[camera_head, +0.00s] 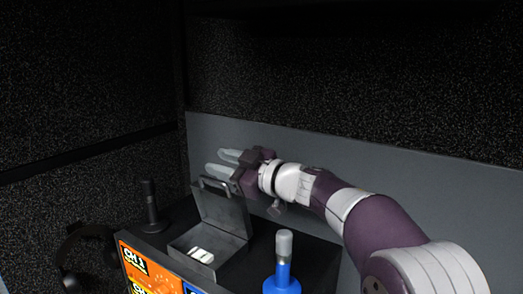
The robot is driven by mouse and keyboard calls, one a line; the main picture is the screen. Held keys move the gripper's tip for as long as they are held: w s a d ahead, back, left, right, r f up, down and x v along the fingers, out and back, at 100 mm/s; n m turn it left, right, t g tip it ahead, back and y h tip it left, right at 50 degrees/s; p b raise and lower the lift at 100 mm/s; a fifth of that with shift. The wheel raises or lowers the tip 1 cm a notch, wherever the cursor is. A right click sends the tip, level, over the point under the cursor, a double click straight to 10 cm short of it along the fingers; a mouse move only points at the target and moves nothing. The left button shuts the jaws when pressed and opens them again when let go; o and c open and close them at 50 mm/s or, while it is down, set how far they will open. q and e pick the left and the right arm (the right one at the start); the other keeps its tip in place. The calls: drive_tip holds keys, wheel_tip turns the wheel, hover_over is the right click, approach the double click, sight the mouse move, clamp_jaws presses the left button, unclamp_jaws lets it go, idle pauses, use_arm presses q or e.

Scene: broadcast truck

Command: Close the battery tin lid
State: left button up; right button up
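The battery tin (183,250) sits on a dark counter with small white items inside, likely batteries. Its grey lid (222,212) stands raised at the back of the tin, with a loop handle at its top edge. My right gripper (214,161) reaches in from the right and is just above and behind the lid's top edge in the picture. Its two pale fingers are apart, with nothing visible between them. I cannot tell whether the lower finger touches the lid. My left gripper is out of view.
A blue handheld microphone (282,277) stands right of the tin, below my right forearm. A black microphone (151,208) stands to the left. Dark headphones (88,256) hang at far left. A grey panel (440,195) rises behind.

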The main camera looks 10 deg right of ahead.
drive_tip(key=s+d+r, duration=0.6)
drive_tip(key=d, duration=0.2)
drive_tip(key=shift+s+d+b, duration=0.2)
drive_tip(key=shift+d+b, duration=0.15)
drive_tip(key=shift+r, duration=0.1)
